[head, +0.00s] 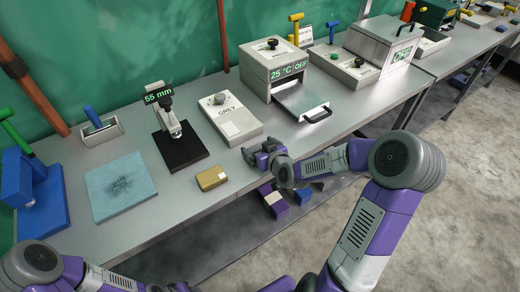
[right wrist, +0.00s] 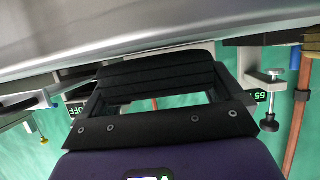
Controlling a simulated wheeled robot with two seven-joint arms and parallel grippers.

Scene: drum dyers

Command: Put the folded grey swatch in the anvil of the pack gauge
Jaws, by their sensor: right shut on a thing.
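The pack gauge (head: 170,128) stands on the table left of centre, with a black base plate and a lit 55 mm display. It shows upside down at the right of the right wrist view (right wrist: 270,118). My right gripper (head: 262,153) is above the table's front edge, right of the gauge and apart from it. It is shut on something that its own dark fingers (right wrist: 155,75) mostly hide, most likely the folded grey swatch. I make out no grey swatch elsewhere. My left arm enters at lower left; its gripper is out of frame.
A pale box marked GREY (head: 230,118) lies right of the gauge, near my right gripper. A small yellow-brown block (head: 211,178) lies in front. A blue pad (head: 119,187) is at left. A 25 °C OFF oven (head: 274,66) with an extended tray stands behind right.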

